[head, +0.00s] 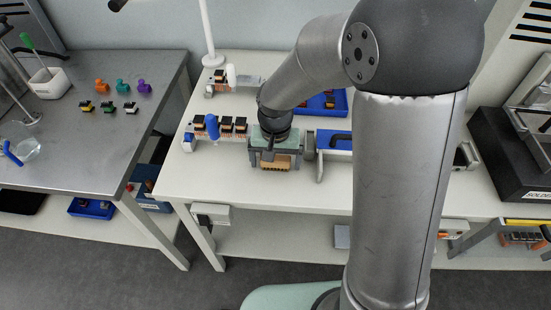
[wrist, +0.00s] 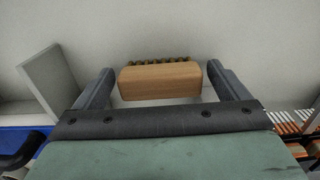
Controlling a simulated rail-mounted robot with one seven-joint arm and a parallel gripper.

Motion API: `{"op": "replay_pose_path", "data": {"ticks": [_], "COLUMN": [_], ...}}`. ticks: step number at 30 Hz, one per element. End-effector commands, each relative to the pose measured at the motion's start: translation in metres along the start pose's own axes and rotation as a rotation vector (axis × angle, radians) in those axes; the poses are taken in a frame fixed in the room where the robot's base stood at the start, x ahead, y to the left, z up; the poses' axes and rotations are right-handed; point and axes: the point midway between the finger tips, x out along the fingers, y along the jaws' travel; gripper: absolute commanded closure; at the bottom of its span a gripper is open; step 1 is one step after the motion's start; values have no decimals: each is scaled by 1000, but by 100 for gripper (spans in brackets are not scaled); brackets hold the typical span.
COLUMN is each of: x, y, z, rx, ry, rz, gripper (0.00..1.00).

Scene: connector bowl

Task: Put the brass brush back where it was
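The brass brush (wrist: 160,80) is a light wooden block with a row of brass bristles along its far edge in the wrist view. In the head view the brush (head: 275,162) is at the table's front part, below my gripper (head: 275,165). In the wrist view the two fingers of my gripper (wrist: 160,72) stand on either side of the block. A narrow gap shows between each finger and the block, so my gripper is open around it. Whether the brush rests on the table is hard to tell.
Black-and-orange connectors (head: 227,124) and a blue-capped bottle (head: 212,127) stand left of my gripper. A blue-topped device (head: 333,140) is close on its right. A blue tray (head: 340,103) lies behind. The white table (head: 205,180) is clear at front left.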

Motion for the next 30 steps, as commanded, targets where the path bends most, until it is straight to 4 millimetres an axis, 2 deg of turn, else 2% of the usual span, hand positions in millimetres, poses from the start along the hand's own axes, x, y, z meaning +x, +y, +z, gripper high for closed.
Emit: {"op": "replay_pose_path", "data": {"ticks": [7, 21, 25, 30], "x": [-11, -104, -118, -124], "y": [0, 0, 0, 0], "z": [-1, -1, 0, 0], "rx": [0, 0, 0, 0], "ry": [3, 3, 2, -1], "rz": [-1, -2, -1, 0], "gripper": [6, 6, 6, 6]}}
